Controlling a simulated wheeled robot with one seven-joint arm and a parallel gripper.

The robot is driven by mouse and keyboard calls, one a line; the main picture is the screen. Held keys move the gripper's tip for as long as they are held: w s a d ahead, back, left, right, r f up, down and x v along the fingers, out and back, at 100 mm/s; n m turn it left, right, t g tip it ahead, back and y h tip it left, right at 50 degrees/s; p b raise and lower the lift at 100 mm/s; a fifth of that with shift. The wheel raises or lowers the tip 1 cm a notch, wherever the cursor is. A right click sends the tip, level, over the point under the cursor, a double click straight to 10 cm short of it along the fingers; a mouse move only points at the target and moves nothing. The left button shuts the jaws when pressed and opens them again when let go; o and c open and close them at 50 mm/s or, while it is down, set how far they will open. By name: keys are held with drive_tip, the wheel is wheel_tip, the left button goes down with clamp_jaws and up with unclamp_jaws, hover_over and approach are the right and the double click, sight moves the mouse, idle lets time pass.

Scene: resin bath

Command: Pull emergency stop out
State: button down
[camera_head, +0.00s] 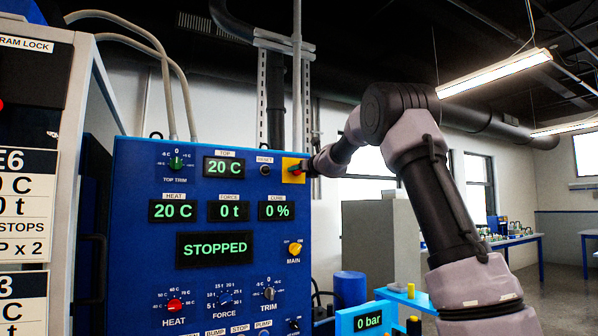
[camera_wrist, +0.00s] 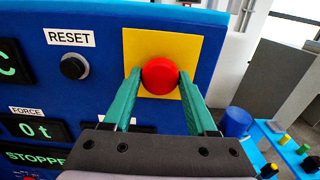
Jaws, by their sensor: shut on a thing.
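The emergency stop is a round red button (camera_wrist: 160,76) on a yellow square plate (camera_wrist: 188,46) at the upper right of the blue panel. My gripper (camera_wrist: 161,84) has its two green fingers on either side of the red button, shut on it. In the head view the yellow plate (camera_head: 290,164) shows at the panel's right edge, with my gripper (camera_head: 303,168) reaching it from the right and covering part of the button. The display (camera_head: 214,249) on the blue panel reads STOPPED.
A black RESET button (camera_wrist: 74,66) sits just left of the yellow plate. The panel (camera_head: 130,215) carries several knobs and displays, including an orange MAIN switch (camera_head: 295,249). A blue barrel (camera_wrist: 236,122) and a light blue bench unit (camera_head: 345,322) stand to the right.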

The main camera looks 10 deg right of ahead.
drive_tip(key=shift+s+d, duration=0.25)
drive_tip(key=shift+s, duration=0.45)
drive_tip(key=shift+c, duration=1.1)
unclamp_jaws()
drive_tip(key=shift+s, duration=0.1)
drive_tip(key=v, duration=1)
drive_tip(key=shift+s+d, duration=0.15)
drive_tip(key=shift+s, duration=0.2)
